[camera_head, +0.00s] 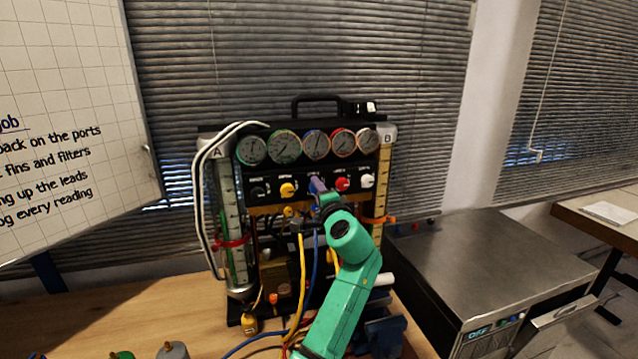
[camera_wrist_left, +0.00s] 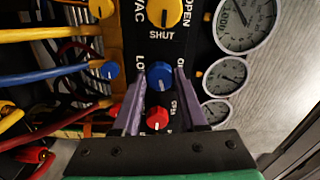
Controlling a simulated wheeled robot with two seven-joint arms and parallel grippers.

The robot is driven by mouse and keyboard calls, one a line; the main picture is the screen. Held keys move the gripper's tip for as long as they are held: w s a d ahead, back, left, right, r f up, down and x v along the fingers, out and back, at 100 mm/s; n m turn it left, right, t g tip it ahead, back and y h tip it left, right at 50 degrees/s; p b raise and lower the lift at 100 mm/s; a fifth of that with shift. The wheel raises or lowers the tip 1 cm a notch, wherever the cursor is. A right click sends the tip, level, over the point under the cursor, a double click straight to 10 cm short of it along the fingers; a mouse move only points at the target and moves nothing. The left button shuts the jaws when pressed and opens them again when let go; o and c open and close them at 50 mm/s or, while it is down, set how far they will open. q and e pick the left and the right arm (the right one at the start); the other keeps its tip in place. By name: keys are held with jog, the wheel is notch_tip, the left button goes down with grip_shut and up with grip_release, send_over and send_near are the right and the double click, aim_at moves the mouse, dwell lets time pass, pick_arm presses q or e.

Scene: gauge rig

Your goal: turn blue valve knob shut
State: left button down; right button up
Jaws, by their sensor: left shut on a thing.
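The blue valve knob (camera_wrist_left: 159,75) sits on the black valve panel (camera_wrist_left: 138,40) of the gauge rig, between a yellow knob and a red knob. In the wrist view my left gripper (camera_wrist_left: 160,79) has one purple-grey finger on each side of it, and it is shut on the knob. In the head view my left gripper (camera_head: 318,186) reaches the middle of the knob row, and its fingers largely cover the blue knob. I cannot read the knob's pointer clearly. My right gripper is not in view.
Neighbouring yellow (camera_head: 288,190), red (camera_head: 342,184) and white (camera_head: 367,181) knobs sit close by. Several round gauges (camera_head: 285,146) are above. Yellow (camera_head: 301,270) and blue hoses hang below. A steel-topped cabinet (camera_head: 490,262) stands at the right.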

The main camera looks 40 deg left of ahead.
pick_arm(q)
jog(key=m+p, duration=0.2)
jog(key=m, duration=0.1)
jog(key=shift+a+r+m, duration=0.1)
jog(key=shift+r+m, duration=0.2)
jog(key=shift+r, duration=0.1)
jog(key=shift+c, duration=2.2)
grip_release()
jog(key=shift+a, duration=0.1)
jog(key=b+v, duration=0.5)
jog(key=v, duration=0.9)
jog(key=shift+f, duration=0.25)
jog(key=shift+s, duration=0.15)
